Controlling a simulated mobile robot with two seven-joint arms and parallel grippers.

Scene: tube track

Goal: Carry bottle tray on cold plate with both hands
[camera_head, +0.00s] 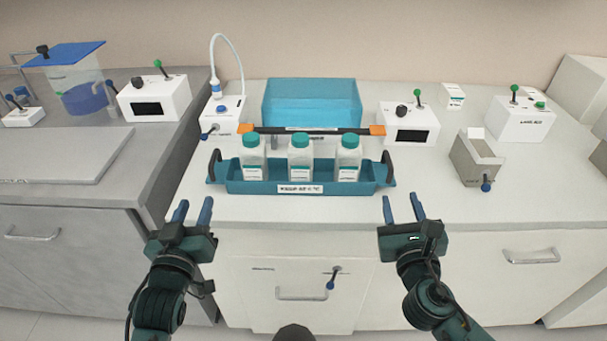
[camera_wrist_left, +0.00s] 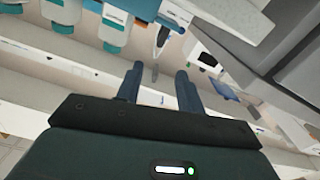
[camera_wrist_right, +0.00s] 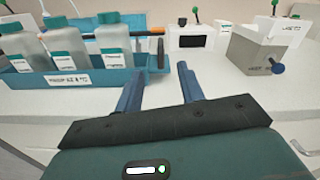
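The teal bottle tray (camera_head: 225,186) stands on the white counter with three teal-capped bottles in it. Its label seems to read "KEEP AT 4 °C". A dark upright handle rises at its left end (camera_head: 214,165) and another at its right end (camera_head: 388,166). A flat grey plate (camera_head: 60,150), perhaps the cold plate, lies bare on the grey counter at left. My left gripper (camera_head: 193,212) is open and empty, in front of the tray's left end. My right gripper (camera_head: 403,208) is open and empty, in front of its right end. Neither touches the tray.
A clear blue box (camera_head: 312,100) stands behind the tray, with a black orange-ended bar (camera_head: 310,130) before it. White switch boxes stand at left (camera_head: 155,98) and right (camera_head: 409,122). A grey box (camera_head: 477,160) is further right. The counter's front edge lies near both grippers.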

